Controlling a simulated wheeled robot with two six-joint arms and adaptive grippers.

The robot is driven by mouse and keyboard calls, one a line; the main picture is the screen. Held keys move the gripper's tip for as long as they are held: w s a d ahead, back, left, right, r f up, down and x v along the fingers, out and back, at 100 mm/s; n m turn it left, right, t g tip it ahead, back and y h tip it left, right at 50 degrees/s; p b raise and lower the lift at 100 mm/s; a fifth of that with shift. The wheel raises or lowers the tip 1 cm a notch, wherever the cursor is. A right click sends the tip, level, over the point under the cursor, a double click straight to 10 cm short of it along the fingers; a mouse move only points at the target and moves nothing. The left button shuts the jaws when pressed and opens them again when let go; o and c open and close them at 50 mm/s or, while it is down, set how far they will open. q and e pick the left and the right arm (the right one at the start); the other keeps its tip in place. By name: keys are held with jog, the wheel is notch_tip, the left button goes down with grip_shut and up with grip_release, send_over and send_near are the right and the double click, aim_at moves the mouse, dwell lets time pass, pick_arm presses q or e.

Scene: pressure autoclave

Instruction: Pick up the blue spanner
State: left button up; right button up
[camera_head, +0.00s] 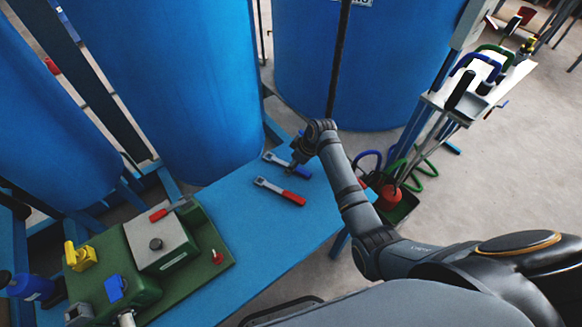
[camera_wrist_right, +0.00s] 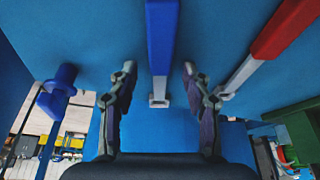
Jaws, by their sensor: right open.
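The blue spanner (camera_head: 273,158) lies on the blue bench top, its grey ring end to the left in the head view. Its blue handle is partly hidden by my right gripper (camera_head: 298,165). In the right wrist view the blue spanner (camera_wrist_right: 162,45) runs down from the top edge between the two open fingers of my right gripper (camera_wrist_right: 159,72), with a visible gap on both sides. The fingers are not closed on it. My left gripper is not in view.
A red-handled spanner (camera_head: 281,192) lies close by on the bench (camera_head: 245,222); it also shows in the right wrist view (camera_wrist_right: 283,30). A green device (camera_head: 150,275) stands at the bench's left. Large blue tanks (camera_head: 175,80) rise behind. A tool rack (camera_head: 480,85) stands right.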

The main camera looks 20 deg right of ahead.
grip_shut()
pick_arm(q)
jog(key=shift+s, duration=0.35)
